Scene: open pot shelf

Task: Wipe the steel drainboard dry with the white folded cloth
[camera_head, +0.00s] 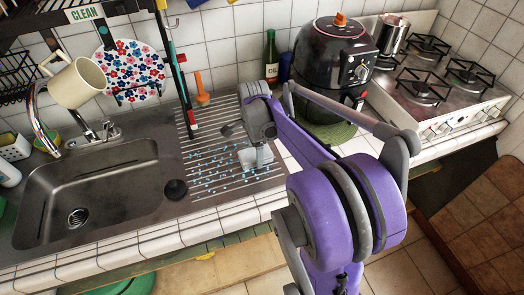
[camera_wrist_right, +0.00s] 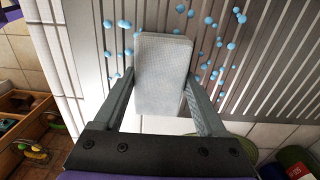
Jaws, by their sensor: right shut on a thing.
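My right gripper (camera_head: 256,160) is over the right part of the ribbed steel drainboard (camera_head: 215,120). It is shut on the white folded cloth (camera_head: 247,158), which is partly hidden by the gripper in the head view. In the right wrist view the cloth (camera_wrist_right: 163,72) sits between the two fingers (camera_wrist_right: 160,100) as a pale block. I cannot tell whether it touches the board. Several blue water drops (camera_head: 208,155) lie on the drainboard, mostly left of the cloth. In the wrist view, drops (camera_wrist_right: 125,24) show on both sides of it. My left gripper is not in view.
The sink basin (camera_head: 85,195) lies left of the drainboard, with a black plug (camera_head: 176,189) between. An orange plunger-like tool (camera_head: 202,88) stands at the board's back. A green bottle (camera_head: 271,55), a black air fryer (camera_head: 332,65) and the stove (camera_head: 440,75) are to the right.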

